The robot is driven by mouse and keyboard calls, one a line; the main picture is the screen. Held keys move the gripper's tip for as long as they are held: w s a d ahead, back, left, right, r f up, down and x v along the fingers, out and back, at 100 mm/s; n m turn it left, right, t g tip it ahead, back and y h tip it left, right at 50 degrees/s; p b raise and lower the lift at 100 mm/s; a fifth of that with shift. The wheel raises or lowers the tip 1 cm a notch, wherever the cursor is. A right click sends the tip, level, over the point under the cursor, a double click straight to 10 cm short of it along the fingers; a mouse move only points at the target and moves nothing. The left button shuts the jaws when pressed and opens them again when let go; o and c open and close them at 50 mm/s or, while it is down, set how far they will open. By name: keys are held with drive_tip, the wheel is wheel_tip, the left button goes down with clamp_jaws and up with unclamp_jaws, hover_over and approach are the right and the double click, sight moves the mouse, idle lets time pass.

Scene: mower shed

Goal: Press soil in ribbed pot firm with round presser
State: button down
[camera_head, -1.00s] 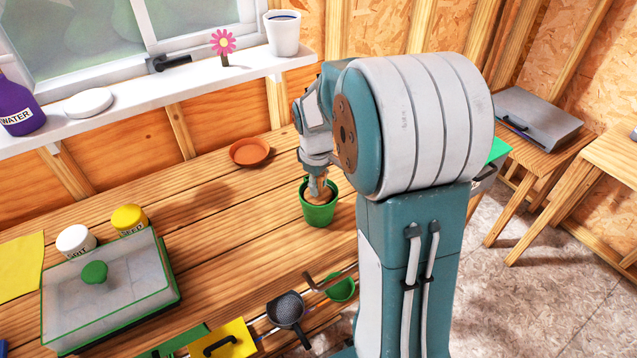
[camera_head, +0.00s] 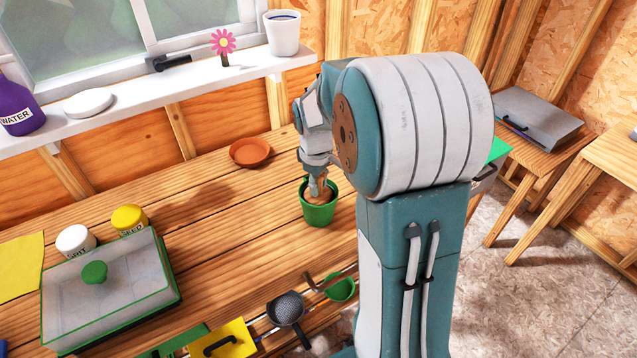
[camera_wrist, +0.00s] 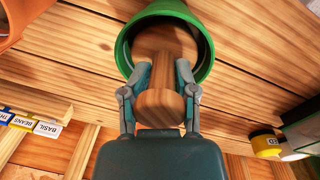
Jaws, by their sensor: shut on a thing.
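A green pot (camera_head: 319,213) stands upright on the wooden bench, and it also shows at the top of the wrist view (camera_wrist: 205,50). My gripper (camera_wrist: 157,85) is shut on the wooden handle of the round presser (camera_wrist: 158,106), with one finger on each side. The presser's round disc (camera_wrist: 163,38) sits inside the pot's rim and covers most of the opening. The soil under it is hidden, so I cannot tell whether the disc touches it. In the head view my gripper (camera_head: 319,186) is directly over the pot.
A terracotta saucer (camera_head: 249,152) lies behind and left of the pot. A lidded tray (camera_head: 110,290) and two jars (camera_head: 129,220) stand at the left. Tools, including a sieve (camera_head: 286,309), hang along the front edge. The bench left of the pot is clear.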

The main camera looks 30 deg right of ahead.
drive_tip(key=shift+r, duration=3.75)
